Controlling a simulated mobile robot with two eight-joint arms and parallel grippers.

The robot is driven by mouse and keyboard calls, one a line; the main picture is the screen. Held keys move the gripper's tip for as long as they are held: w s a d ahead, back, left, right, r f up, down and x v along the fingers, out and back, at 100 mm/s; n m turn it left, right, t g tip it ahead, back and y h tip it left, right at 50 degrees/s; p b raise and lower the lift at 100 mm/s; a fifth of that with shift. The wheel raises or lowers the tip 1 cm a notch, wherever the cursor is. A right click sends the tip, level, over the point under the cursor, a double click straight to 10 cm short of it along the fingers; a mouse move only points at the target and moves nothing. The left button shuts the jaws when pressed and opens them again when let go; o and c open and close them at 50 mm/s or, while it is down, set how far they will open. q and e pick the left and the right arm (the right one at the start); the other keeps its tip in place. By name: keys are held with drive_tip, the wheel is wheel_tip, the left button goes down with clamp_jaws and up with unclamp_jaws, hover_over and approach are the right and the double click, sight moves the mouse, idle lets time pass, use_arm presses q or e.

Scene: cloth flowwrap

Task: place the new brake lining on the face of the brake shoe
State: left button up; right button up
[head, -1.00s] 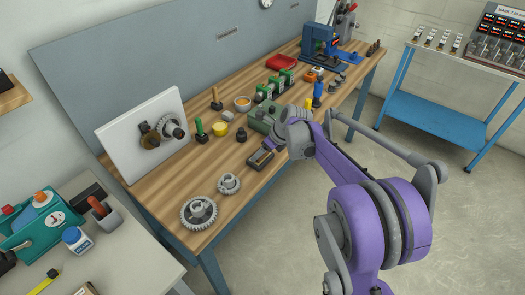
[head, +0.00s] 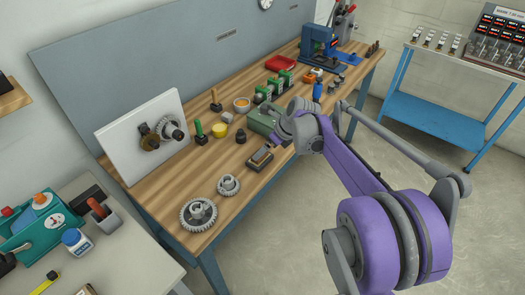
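A small dark block with a tan strip on its top (head: 260,158) lies near the front edge of the wooden workbench. It looks like the brake shoe with a lining on its face, but it is too small to tell exactly how the strip sits. My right gripper (head: 274,143) is just behind and to the right of the block, its purple tip low over the bench. The wrist and hand hide most of its fingers, so its opening and any hold are unclear. My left gripper is out of view.
Two grey gears (head: 198,214) lie at the bench's near end. A white board with gears (head: 146,137) stands behind them. A green box (head: 264,121) is beside my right wrist. A blue press (head: 319,42) stands at the far end. Bare wood surrounds the block's left side.

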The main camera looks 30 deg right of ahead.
drive_tip(key=v, duration=0.8)
drive_tip(key=s+a+f+n, duration=0.4)
drive_tip(key=s+n, duration=0.4)
drive_tip(key=n, duration=0.2)
drive_tip(key=s+a+f+n+h, duration=0.1)
drive_tip(key=s+a+f+n, duration=0.2)
drive_tip(key=s+a+n, duration=0.4)
drive_tip(key=s+a+f+n+h, duration=0.1)
drive_tip(key=s+a+f+n, duration=0.3)
drive_tip(key=s+n, duration=0.5)
drive_tip(key=a+n, duration=0.2)
drive_tip(key=n, duration=0.3)
drive_tip(key=shift+s+f+n, duration=0.2)
drive_tip(key=shift+f+n, duration=0.1)
drive_tip(key=shift+f, duration=0.05)
